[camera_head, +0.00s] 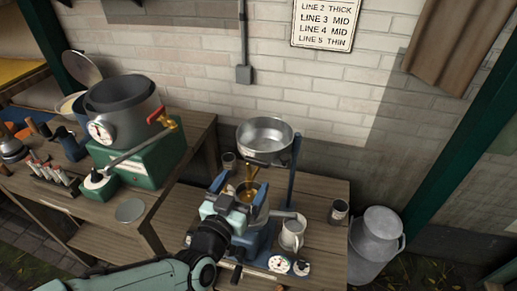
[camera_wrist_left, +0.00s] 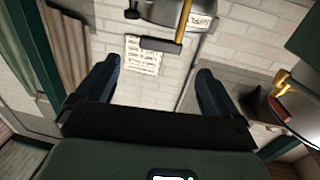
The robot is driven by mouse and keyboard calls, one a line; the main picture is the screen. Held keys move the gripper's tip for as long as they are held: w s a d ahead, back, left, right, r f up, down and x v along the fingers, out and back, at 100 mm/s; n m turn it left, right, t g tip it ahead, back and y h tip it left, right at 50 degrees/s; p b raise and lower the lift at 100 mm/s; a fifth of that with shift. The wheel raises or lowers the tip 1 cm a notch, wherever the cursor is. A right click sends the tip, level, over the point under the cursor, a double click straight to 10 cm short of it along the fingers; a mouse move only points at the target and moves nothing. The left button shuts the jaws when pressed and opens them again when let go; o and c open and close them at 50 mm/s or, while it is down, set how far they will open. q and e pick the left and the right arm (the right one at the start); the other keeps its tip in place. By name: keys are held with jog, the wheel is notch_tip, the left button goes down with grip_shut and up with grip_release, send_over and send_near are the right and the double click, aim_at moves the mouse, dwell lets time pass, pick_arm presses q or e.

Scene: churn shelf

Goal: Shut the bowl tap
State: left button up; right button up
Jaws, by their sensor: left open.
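A shiny metal bowl (camera_head: 265,138) stands on a blue post above the small table on the right; its underside shows at the top of the left wrist view (camera_wrist_left: 182,12). A brass piece, seemingly the bowl tap (camera_head: 251,171), is below the bowl. In the left wrist view a yellow stem (camera_wrist_left: 184,20) meets a dark crossbar (camera_wrist_left: 160,44), just beyond the fingertips. My left gripper (camera_head: 243,182) is open around empty space, its blue fingers apart in the left wrist view (camera_wrist_left: 154,68). It partly hides the tap and the machine below. My right gripper is out of view.
A grey vat (camera_head: 122,104) with a red-handled tap (camera_head: 161,117) stands on a green base at left. A milk can (camera_head: 375,240) stands beyond. A sign (camera_head: 324,22) hangs on the wall.

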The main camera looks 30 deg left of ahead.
aim_at(256, 162)
pick_arm(q)
jog(key=w, duration=0.3)
jog(key=w+a+p, duration=0.1)
jog(key=w, duration=0.6)
jog(key=shift+w+a+p, duration=0.15)
jog(key=shift+w+p, duration=0.2)
jog(key=shift+w, duration=0.05)
jog(key=c, duration=1)
jog(key=shift+w+a+n+y, duration=0.1)
jog(key=shift+n+y, duration=0.6)
jog(key=shift+y, duration=0.4)
